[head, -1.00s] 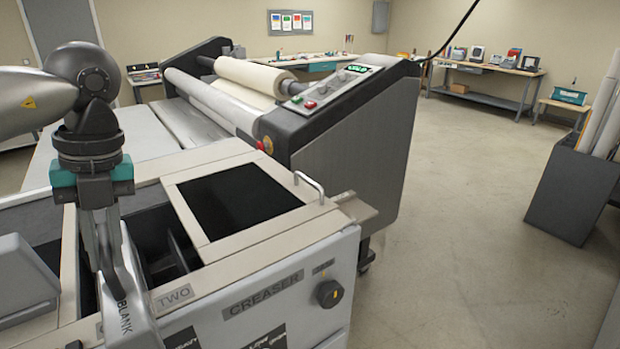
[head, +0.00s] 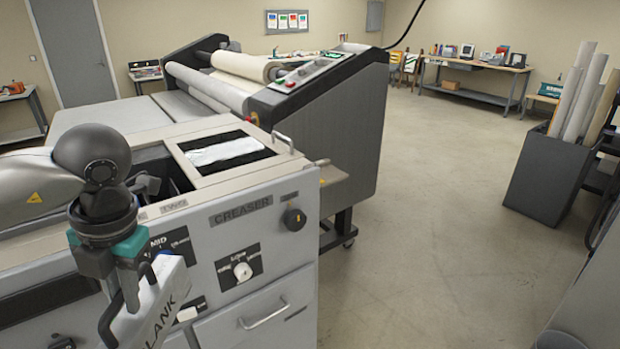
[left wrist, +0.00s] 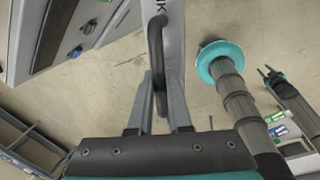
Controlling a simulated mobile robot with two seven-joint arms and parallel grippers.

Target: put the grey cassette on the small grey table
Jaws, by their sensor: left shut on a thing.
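My left gripper (head: 135,275) is shut on the black handle of the grey cassette (head: 160,310), which is labelled BLANK. The cassette hangs in front of the creaser, tilted and partly cut off by the bottom edge. In the left wrist view, the gripper fingers (left wrist: 160,105) close around the dark handle, and part of the cassette (left wrist: 172,45) shows beyond. A small two-pronged gripper with a teal band, apparently my right one (left wrist: 269,73), is at the right there; its opening is too small to judge. I cannot make out the small grey table.
The creaser (head: 240,215) stands close at left, with a pale patch on its dark top panel. The laminator (head: 330,150) is behind it. A dark bin of rolls (head: 545,180) stands at right. A grey surface (head: 595,300) fills the lower right corner. The floor between is clear.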

